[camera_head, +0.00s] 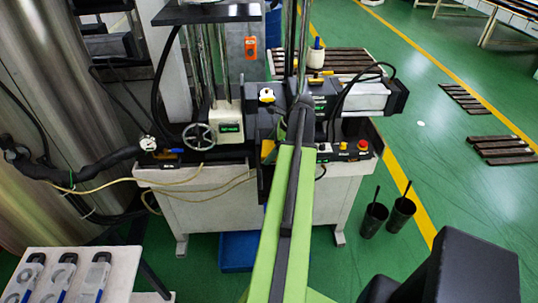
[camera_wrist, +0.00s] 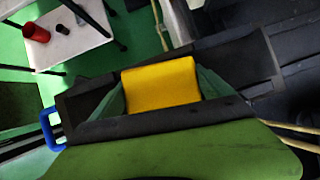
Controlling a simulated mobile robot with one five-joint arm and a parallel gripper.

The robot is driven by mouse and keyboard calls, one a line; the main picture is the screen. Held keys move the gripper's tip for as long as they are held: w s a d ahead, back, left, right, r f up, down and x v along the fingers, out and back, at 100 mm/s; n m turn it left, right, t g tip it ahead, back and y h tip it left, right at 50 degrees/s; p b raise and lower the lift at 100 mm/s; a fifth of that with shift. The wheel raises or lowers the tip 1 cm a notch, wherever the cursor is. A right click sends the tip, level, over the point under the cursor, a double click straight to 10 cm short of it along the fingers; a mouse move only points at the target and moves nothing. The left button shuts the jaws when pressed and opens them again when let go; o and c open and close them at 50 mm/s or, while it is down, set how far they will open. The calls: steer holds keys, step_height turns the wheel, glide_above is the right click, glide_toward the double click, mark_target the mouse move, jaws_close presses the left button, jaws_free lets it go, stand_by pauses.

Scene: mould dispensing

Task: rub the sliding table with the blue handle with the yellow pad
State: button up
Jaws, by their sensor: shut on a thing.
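In the wrist view, the yellow pad (camera_wrist: 160,84) sits between the two dark fingers of my gripper (camera_wrist: 161,80), which is shut on it. A blue handle (camera_wrist: 47,130) shows at the left edge of the wrist view, beside my gripper and apart from the pad. A dark surface (camera_wrist: 288,45) lies to the right past the fingers; I cannot tell if it is the sliding table, or if the pad touches it. In the head view, my green arm reaches to the machine (camera_head: 230,128) and largely hides my gripper there.
A white table with several grey and blue tools (camera_head: 62,258) stands at lower left. A black hose (camera_head: 95,170) and thin cables run left of the machine. Two black cups (camera_head: 387,217) and several pallets (camera_head: 503,150) are on the green floor at right.

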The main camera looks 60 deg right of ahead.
steer(key=shift+w+d+f, duration=0.1)
steer(key=shift+w+d, duration=0.45)
steer(key=shift+d, duration=0.2)
steer(key=shift+f, duration=0.1)
steer(key=shift+f, duration=0.1)
